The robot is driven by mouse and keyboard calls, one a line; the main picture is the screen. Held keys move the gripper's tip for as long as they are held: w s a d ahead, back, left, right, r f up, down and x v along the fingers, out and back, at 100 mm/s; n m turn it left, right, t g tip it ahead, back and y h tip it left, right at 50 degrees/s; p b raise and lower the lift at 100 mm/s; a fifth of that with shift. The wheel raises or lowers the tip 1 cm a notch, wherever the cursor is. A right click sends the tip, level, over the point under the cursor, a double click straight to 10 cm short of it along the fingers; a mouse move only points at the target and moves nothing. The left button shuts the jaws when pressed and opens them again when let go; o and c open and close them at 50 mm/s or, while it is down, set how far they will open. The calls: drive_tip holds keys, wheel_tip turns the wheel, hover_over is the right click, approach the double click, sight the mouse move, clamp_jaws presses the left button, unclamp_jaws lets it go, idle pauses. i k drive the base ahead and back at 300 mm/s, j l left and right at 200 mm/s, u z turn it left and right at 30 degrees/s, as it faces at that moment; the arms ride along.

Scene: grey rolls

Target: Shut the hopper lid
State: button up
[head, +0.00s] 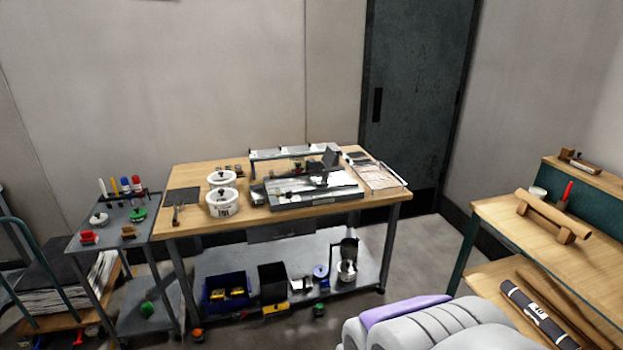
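On the wooden workbench (250,226) in the head view stands a low grey machine (300,200) with a pale flat bed. A small dark box-like part sits on its right half, and a dark flap (330,158) stands tilted up there. This looks like the hopper with its lid raised, but it is too small to be sure. My gripper is not in view, and nothing of mine is seen touching the machine.
Two white lidded pots (221,203) stand left of the machine; a clipboard-like tray (378,177) lies to its right. A tool cart (110,225) is at the left, another wooden table (540,235) at the right.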

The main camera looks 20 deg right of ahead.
sight(329, 156)
drive_tip(key=i+l+z, duration=0.1)
drive_tip(key=i+l, duration=0.2)
drive_tip(key=i, duration=0.15)
drive_tip(key=i+l+z, duration=0.1)
drive_tip(key=i+l, duration=0.2)
drive_tip(key=i, duration=0.15)
drive_tip(key=i+l, duration=0.25)
drive_tip(key=i, duration=0.2)
drive_tip(key=i+l+z, duration=0.15)
drive_tip(key=i, duration=0.35)
drive_tip(key=i+l+z, duration=0.1)
drive_tip(key=i+l, duration=0.2)
drive_tip(key=i, duration=0.15)
drive_tip(key=i+l+z, duration=0.1)
drive_tip(key=i, duration=0.4)
